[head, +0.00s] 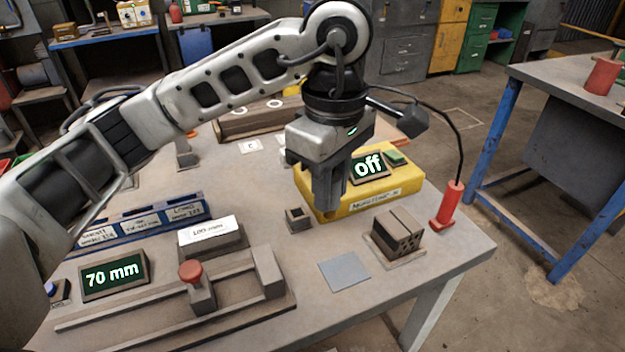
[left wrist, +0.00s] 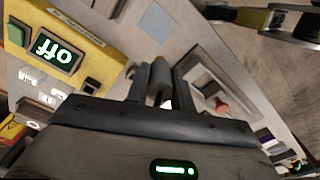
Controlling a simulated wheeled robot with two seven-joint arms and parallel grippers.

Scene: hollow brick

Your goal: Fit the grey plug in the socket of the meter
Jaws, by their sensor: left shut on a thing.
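The yellow meter (head: 375,200) stands on the bench, its dark screen reading "off"; it also shows at the upper left of the left wrist view (left wrist: 97,58). My left gripper (head: 330,200) points down in front of the meter's near left part and hides some of it. In the left wrist view its two fingers (left wrist: 160,88) are shut on the grey plug (left wrist: 159,80), a short grey cylinder. The plug is hidden in the head view. I cannot make out the meter's socket for certain. My right gripper is not in view.
A red probe (head: 449,203) with a black cable stands right of the meter. A sliding gauge with a red knob (head: 191,272) fills the front left.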

